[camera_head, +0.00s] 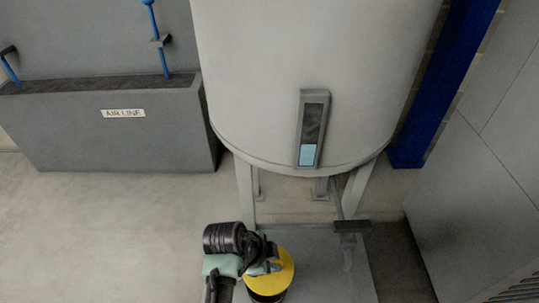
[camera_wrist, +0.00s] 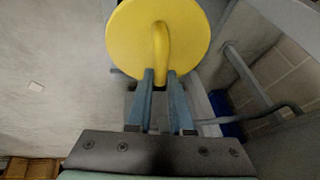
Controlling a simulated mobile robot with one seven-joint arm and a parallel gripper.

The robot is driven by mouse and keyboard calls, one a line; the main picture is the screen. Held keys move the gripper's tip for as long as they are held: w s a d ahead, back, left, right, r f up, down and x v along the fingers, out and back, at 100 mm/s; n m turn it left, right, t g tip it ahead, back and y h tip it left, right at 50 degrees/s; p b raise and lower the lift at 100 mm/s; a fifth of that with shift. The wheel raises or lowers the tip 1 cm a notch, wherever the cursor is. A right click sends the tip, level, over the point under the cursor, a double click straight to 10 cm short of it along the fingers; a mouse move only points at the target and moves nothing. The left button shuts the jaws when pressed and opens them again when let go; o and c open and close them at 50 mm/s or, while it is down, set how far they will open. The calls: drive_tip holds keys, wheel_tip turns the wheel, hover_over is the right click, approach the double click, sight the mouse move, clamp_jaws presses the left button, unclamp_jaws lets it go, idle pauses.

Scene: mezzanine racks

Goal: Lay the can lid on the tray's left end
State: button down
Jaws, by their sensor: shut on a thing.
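The can lid (camera_head: 285,271) is a round yellow disc at the bottom of the head view. It also shows large at the top of the wrist view (camera_wrist: 130,38), with a yellow loop handle across its middle. My gripper (camera_wrist: 161,76) is shut on that handle, its two blue-grey fingers on either side of it. In the head view my gripper (camera_head: 265,267) is over the lid and partly covers it. A dark round body (camera_head: 268,297) shows just below the lid; I cannot tell whether the lid touches it. I cannot make out the tray in either view.
A large pale tank (camera_head: 315,60) on legs stands behind, above a grey plinth (camera_head: 345,275). A grey trough labelled AIR LINE (camera_head: 110,135) is at left, a blue post (camera_head: 440,80) and grey cabinet (camera_head: 485,170) at right. Floor (camera_head: 100,220) at left is clear.

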drive_tip(key=n, duration=0.2)
drive_tip(key=n+t+y, duration=0.1)
drive_tip(key=shift+s+d+r, duration=0.25)
drive_tip(key=shift+r, duration=0.15)
drive_tip(key=n, duration=0.2)
drive_tip(key=r+n+t+y+p, duration=0.1)
drive_tip(key=n, duration=0.2)
drive_tip(key=r+n+y, duration=0.1)
drive_tip(key=n, duration=0.1)
drive_tip(key=shift+s+a+r+y, duration=0.15)
drive_tip(key=shift+a+y, duration=0.05)
drive_tip(key=shift+y, duration=0.1)
drive_tip(key=n, duration=0.1)
drive_tip(key=r+n+y, duration=0.1)
drive_tip(key=n, duration=0.1)
drive_tip(key=shift+s+a+r+p, duration=0.15)
drive_tip(key=shift+a+r+p, duration=0.05)
drive_tip(key=shift+p, duration=0.1)
wheel_tip(320, 180, up, 4)
drive_tip(key=n+y+p, duration=0.2)
drive_tip(key=n, duration=0.3)
wheel_tip(320, 180, up, 33)
drive_tip(key=p, duration=3.6)
hover_over(269, 277)
drive_tip(key=s, duration=0.7)
drive_tip(key=shift+s+r+m, duration=0.1)
drive_tip(key=shift+s+m, duration=0.1)
drive_tip(key=shift+m, duration=0.1)
